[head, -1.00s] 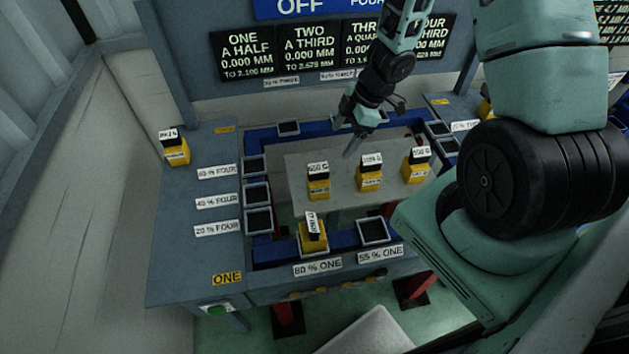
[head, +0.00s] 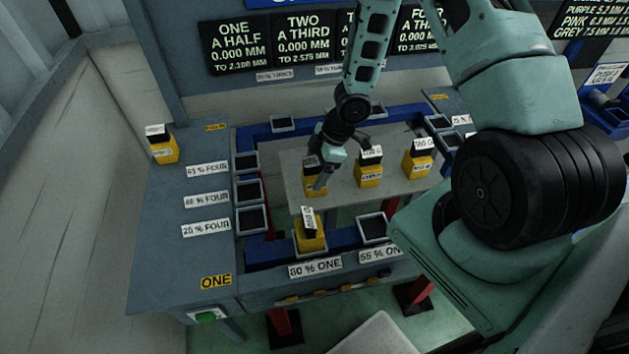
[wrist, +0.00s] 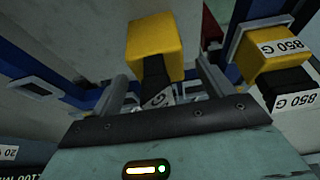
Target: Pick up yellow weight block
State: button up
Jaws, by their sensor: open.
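A yellow weight block (head: 311,184) with a black top stands at the left of the grey plate in the head view, partly hidden by my gripper (head: 342,164). My gripper is open, its jaws low at this block. In the wrist view, a yellow block (wrist: 156,46) with a black labelled top shows between the two spread fingers; contact cannot be told. Two more yellow blocks, a middle one (head: 369,172) and a right one (head: 417,162), stand on the plate. Another yellow block (head: 310,238) sits in a front tray.
The grey plate (head: 345,200) lies inside a blue frame (head: 275,250) with small square trays (head: 252,219). One more yellow block (head: 163,150) stands on the left tabletop. In the wrist view, a block marked 850 G (wrist: 268,55) is near the right finger.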

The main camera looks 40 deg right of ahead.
jog(key=shift+a+f, duration=0.15)
jog(key=shift+f, duration=0.25)
jog(key=shift+c, duration=0.3)
jog(key=c, duration=1.5)
jog(key=shift+w, duration=0.1)
jog(key=shift+r, duration=0.15)
notch_tip(320, 180, up, 10)
jog(key=p, duration=0.5)
jog(key=shift+p, duration=0.3)
